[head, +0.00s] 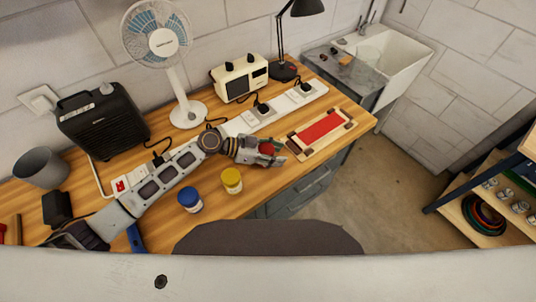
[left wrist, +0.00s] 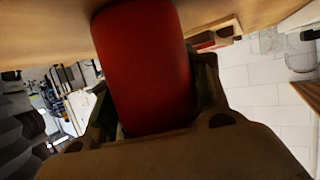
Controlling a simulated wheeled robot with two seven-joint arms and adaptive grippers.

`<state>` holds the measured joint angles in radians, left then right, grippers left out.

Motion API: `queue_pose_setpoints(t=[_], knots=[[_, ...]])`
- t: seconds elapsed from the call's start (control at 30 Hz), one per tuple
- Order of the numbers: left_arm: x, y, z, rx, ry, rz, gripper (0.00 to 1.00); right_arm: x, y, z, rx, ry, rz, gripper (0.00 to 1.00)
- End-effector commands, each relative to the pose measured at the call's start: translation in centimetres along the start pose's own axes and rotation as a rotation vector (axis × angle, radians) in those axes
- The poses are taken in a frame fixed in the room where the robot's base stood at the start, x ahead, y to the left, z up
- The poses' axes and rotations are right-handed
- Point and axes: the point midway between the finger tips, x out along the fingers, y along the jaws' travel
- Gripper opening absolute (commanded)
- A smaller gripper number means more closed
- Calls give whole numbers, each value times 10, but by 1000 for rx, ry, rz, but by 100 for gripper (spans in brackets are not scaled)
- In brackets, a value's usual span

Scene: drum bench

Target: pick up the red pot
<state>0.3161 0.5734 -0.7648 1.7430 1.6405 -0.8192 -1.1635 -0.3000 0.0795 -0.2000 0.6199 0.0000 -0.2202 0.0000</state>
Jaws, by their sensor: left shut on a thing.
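The red pot (left wrist: 145,65) fills the middle of the left wrist view, between the two fingers of my left gripper (left wrist: 150,118). In the head view the red pot (head: 267,148) shows only as a small red patch, mostly hidden by the fingers. My left gripper (head: 271,155) is shut on it over the bench, left of the wooden tray with the red mat. I cannot tell whether the pot touches the bench top. My right gripper is not in view.
A yellow pot (head: 232,181) and a blue pot (head: 190,200) stand near the bench's front edge. The tray (head: 291,145) with a red mat is to the right. A fan (head: 188,112), a heater (head: 103,123), a radio (head: 239,77) and a lamp (head: 284,71) stand behind.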

Motion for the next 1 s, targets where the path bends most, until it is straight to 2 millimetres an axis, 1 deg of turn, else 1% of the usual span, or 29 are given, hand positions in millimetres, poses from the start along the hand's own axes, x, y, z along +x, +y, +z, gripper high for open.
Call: queue_pose_setpoints(t=[0.17,0.37,0.57,0.8,1.0], knots=[[-1,0,-2,1,1,0,20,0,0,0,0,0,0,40],[-5,-1,-13,2,2,-1,20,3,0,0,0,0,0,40],[-14,0,-35,4,1,-1,19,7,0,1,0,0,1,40],[-28,0,-68,5,1,-1,19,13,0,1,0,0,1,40],[-36,0,-87,2,1,0,19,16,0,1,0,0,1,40]])
